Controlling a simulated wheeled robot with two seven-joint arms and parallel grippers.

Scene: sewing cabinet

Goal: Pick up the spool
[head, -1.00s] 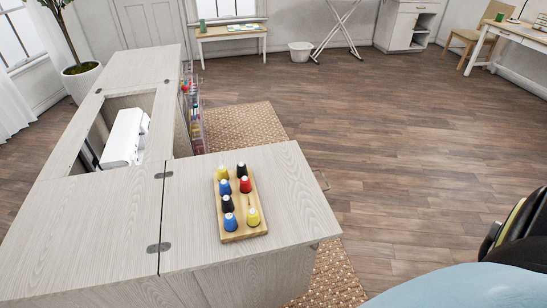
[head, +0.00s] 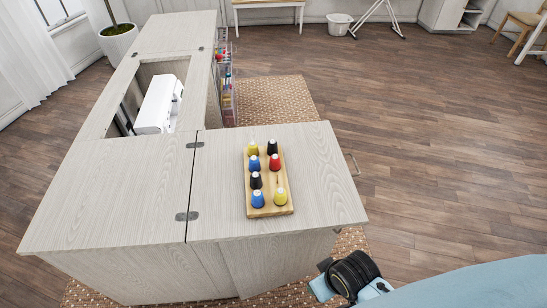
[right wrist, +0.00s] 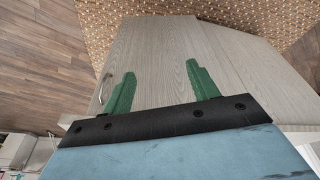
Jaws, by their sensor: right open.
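Several thread spools stand upright on a wooden rack (head: 267,209) on the cabinet's right leaf: a yellow spool (head: 252,149), a black spool (head: 272,147), a blue spool (head: 254,164), a red spool (head: 274,162), another black one (head: 256,181), another blue one (head: 257,200) and another yellow one (head: 281,197). One place in the right row is bare. Which spool is meant cannot be told. My right gripper (right wrist: 160,69) has its green fingers apart, with nothing between them, facing the pale cabinet panels. No spool shows in the right wrist view. My left gripper is out of view.
The pale wood cabinet (head: 115,200) has a white sewing machine (head: 160,104) sunk in an opening. Racks of coloured thread (head: 225,80) hang on its inner side. A woven rug (head: 275,98) lies beneath. Floor to the right is open.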

